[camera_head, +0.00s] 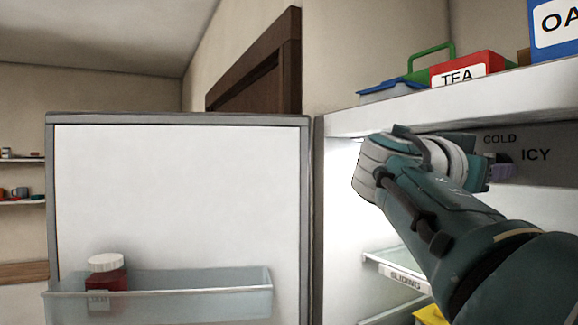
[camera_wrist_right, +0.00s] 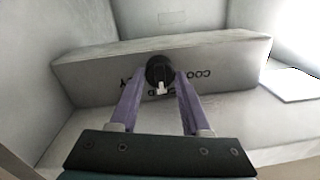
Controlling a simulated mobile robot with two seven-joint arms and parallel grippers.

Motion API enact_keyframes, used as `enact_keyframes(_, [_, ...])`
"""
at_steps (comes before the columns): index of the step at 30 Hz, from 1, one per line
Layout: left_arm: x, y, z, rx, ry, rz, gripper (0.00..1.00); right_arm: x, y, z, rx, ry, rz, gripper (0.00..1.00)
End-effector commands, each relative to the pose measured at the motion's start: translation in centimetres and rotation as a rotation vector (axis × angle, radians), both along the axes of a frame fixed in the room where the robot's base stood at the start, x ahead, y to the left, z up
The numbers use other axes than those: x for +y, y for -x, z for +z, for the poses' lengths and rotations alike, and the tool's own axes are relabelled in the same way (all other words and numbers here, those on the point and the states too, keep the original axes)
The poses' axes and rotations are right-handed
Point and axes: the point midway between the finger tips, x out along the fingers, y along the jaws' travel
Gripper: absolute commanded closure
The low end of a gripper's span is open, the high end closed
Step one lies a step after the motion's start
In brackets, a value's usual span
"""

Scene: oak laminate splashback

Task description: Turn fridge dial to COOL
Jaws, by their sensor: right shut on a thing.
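The fridge dial (camera_wrist_right: 160,70) is a round black knob with a white pointer, on a grey panel (camera_wrist_right: 95,70) inside the fridge. In the right wrist view the labels are upside down. COOL is at the right, the end of ICY at the left, and a partly covered label, apparently COLD, lies between. The pointer is directed down toward this middle label. My right gripper (camera_wrist_right: 160,76) is shut on the dial, with one purple finger on each side. In the head view my right arm covers part of the panel (camera_head: 548,172); COLD and ICY show. My left gripper is out of view.
The open fridge door (camera_head: 180,200) stands at the left, with a red jar (camera_head: 107,275) in its clear bin. A red TEA box (camera_head: 470,70) and a blue box (camera_head: 556,30) sit on the fridge top. A SLIDING glass shelf (camera_head: 395,268) is below my right arm.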

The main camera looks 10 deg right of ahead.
Motion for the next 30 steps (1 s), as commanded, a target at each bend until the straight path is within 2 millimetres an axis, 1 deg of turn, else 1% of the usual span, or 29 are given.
enact_keyframes(1, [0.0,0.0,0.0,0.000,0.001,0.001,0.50,0.0,0.0,0.0,0.000,0.000,0.001,0.73])
enact_keyframes(8, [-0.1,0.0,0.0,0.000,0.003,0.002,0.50,0.0,0.0,0.0,0.000,0.000,0.001,0.99])
enact_keyframes(14, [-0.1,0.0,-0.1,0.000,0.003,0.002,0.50,0.0,0.0,0.0,0.002,0.001,0.001,1.00])
enact_keyframes(20, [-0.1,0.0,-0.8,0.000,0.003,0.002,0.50,-0.1,0.0,-0.2,0.037,0.016,0.000,1.00])
enact_keyframes(26, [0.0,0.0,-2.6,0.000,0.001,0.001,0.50,-0.1,0.0,-0.4,0.138,0.059,0.001,1.00])
enact_keyframes(30, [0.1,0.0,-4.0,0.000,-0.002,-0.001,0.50,-0.2,0.0,-0.4,0.246,0.105,0.000,1.00])
